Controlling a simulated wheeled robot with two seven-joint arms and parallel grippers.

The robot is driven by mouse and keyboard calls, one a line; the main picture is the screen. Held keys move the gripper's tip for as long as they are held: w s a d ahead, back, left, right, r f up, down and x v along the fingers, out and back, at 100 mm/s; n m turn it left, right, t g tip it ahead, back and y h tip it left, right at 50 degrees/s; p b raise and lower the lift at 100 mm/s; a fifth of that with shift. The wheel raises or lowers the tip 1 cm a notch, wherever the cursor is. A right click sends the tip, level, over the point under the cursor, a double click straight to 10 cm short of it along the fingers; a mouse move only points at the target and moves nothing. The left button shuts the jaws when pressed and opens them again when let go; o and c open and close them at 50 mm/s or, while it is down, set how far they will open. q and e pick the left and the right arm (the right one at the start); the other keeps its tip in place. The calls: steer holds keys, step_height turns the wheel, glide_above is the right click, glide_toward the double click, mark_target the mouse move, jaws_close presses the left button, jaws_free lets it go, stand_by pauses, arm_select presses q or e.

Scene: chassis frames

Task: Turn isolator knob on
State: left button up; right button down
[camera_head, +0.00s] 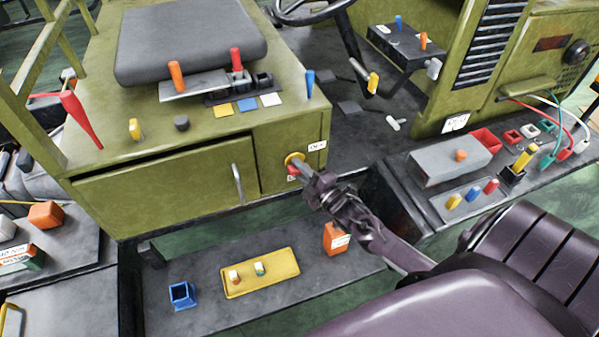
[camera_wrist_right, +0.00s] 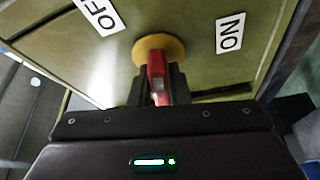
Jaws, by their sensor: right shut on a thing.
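The isolator knob is a red handle on a round yellow base, on the green front panel of the chassis cabinet. In the head view its yellow base (camera_head: 294,159) shows just beyond my right gripper (camera_head: 303,174). In the right wrist view the red handle (camera_wrist_right: 157,78) stands between the fingers of my right gripper (camera_wrist_right: 158,88), which is shut on it. The yellow base (camera_wrist_right: 160,48) shows behind. An OFF label (camera_wrist_right: 99,14) is left of the knob and an ON label (camera_wrist_right: 230,33) is right, both upside down. My left gripper is not in view.
A metal door handle (camera_head: 238,184) is left of the knob. Below lies a dark shelf with a yellow tray (camera_head: 284,282), an orange box (camera_head: 336,239) and a blue holder (camera_head: 182,295). A grey box (camera_head: 440,166) stands on the right ledge.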

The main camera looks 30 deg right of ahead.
steer(key=m+t+b, duration=0.1)
steer(key=m+b, duration=0.1)
steer(key=m, duration=0.2)
steer(key=shift+f, duration=0.2)
steer(key=m+h+b, duration=0.1)
steer(key=m, duration=0.1)
steer(key=m+t+h, duration=0.1)
steer(key=m, duration=0.1)
steer(key=shift+m+t+b, duration=0.3)
steer(key=shift+b, duration=0.1)
steer(key=m+h, duration=0.1)
steer(key=m, duration=0.1)
steer(key=m+h+b, duration=0.1)
steer(key=m, duration=0.2)
steer(key=shift+t+h, duration=0.3)
steer(key=shift+t, duration=0.1)
steer(key=shift+r+m+h+b, duration=0.1)
steer(key=shift+m+h+b, duration=0.15)
steer(key=shift+m+h, duration=0.9)
steer(key=shift+r+m+h+b, duration=0.1)
steer(key=shift+m+h+b, duration=0.2)
steer(key=shift+m, duration=1.55)
steer(key=shift+h, duration=0.25)
steer(key=c, duration=1.4)
jaws_free()
